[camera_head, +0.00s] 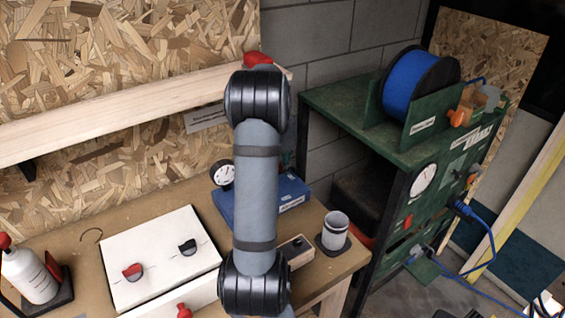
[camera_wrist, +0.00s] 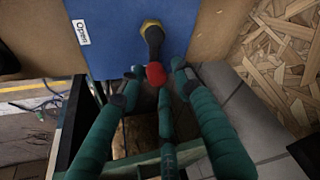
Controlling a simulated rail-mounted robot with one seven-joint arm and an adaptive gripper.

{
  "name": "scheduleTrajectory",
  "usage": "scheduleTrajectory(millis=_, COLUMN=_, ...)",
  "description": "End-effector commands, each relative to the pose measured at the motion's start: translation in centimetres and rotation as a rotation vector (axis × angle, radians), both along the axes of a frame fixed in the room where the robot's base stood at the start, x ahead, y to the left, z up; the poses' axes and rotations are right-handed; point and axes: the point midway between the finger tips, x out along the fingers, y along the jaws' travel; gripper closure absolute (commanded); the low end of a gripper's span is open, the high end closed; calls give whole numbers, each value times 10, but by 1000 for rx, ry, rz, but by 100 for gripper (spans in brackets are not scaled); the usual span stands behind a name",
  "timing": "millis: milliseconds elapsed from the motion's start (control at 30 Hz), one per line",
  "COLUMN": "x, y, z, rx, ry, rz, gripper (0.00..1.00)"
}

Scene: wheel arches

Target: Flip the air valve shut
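The air valve (camera_wrist: 152,40) shows in the wrist view on a blue panel (camera_wrist: 115,40). It has a brass-coloured base and a dark lever with a red tip (camera_wrist: 156,73) pointing down the picture. A white "Open" label (camera_wrist: 81,32) is at the panel's left. My gripper (camera_wrist: 155,78) has green fingers spread on both sides of the red tip, with another finger below it. I see gaps beside the tip; contact below is unclear. In the head view the blue base (camera_head: 232,206) with a gauge stands on the bench, partly behind my arm, which hides most of my gripper and the valve.
A white panel (camera_head: 160,255) with red and black knobs lies left on the bench. A white bottle (camera_head: 28,275) stands far left, a grey cup (camera_head: 335,230) right of my arm. A green cabinet (camera_head: 440,190) with a blue hose reel (camera_head: 415,85) stands right. A wooden beam (camera_head: 120,112) crosses the wall.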

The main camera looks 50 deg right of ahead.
Motion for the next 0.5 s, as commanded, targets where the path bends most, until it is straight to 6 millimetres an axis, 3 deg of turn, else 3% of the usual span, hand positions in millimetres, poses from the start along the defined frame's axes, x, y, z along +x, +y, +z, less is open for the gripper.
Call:
scheduleTrajectory(millis=333, x=-1, y=1, z=-1, rx=5, ry=2, rz=-3, gripper=62)
scheduleTrajectory(millis=500, x=-3, y=6, z=14, rx=2, ry=-1, rz=-4, gripper=62)
